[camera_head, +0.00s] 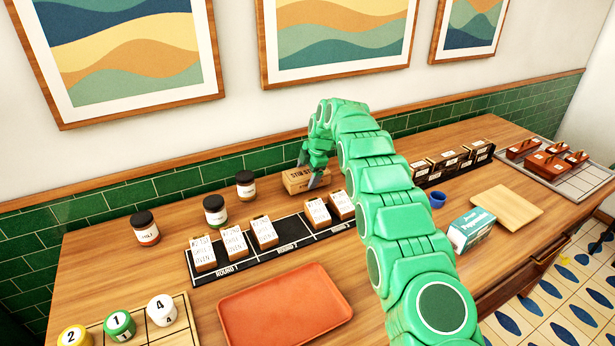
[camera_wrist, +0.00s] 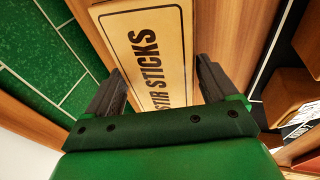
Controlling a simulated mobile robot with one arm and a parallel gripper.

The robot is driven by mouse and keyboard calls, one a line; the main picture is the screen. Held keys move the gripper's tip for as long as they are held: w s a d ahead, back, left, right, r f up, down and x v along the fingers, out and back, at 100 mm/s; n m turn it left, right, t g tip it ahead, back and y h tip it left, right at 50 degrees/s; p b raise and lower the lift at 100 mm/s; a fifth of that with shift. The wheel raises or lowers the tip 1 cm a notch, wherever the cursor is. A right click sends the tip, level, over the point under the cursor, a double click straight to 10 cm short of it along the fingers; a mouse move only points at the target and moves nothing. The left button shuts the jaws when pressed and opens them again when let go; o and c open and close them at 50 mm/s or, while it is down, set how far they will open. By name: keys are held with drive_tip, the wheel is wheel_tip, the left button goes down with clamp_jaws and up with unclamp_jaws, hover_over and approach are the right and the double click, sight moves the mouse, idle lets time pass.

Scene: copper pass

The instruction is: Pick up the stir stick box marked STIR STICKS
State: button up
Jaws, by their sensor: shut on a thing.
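The stir stick box (camera_head: 296,182) is a tan carton with dark lettering at the back of the wooden counter, behind the black round strip. In the wrist view the box (camera_wrist: 150,50) shows its STIR STICKS label between my two dark fingers. My green gripper (camera_head: 314,180) reaches down over the box from behind and right, and it also shows in the wrist view (camera_wrist: 160,88). It is shut on the box. My fingers hide part of the label in the head view. I cannot tell whether the box is off the counter.
Three dark-lidded jars (camera_head: 215,210) stand left of the box. The black strip (camera_head: 290,245) with several order cards lies in front. An orange tray (camera_head: 283,308), a tea box (camera_head: 471,230), a blue cup (camera_head: 437,200) and a wooden board (camera_head: 507,206) are nearby.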

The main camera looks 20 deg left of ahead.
drive_tip(key=shift+r, duration=0.85)
drive_tip(key=shift+s+d+r, duration=0.4)
drive_tip(key=shift+s+r, duration=0.4)
drive_tip(key=shift+r, duration=0.25)
drive_tip(key=shift+s+d+r, duration=0.45)
drive_tip(key=shift+s+r, duration=0.3)
drive_tip(key=shift+r, duration=0.3)
drive_tip(key=shift+s+d+r, duration=0.4)
drive_tip(key=shift+s+r, duration=0.4)
drive_tip(key=shift+r, duration=0.25)
drive_tip(key=s+d+r, duration=0.1)
drive_tip(key=s, duration=0.1)
drive_tip(key=s+d+r, duration=0.1)
drive_tip(key=s, duration=0.2)
drive_tip(key=s+d+r, duration=0.1)
drive_tip(key=s+d, duration=0.1)
drive_tip(key=shift+s+r, duration=0.3)
drive_tip(key=shift+s, duration=0.05)
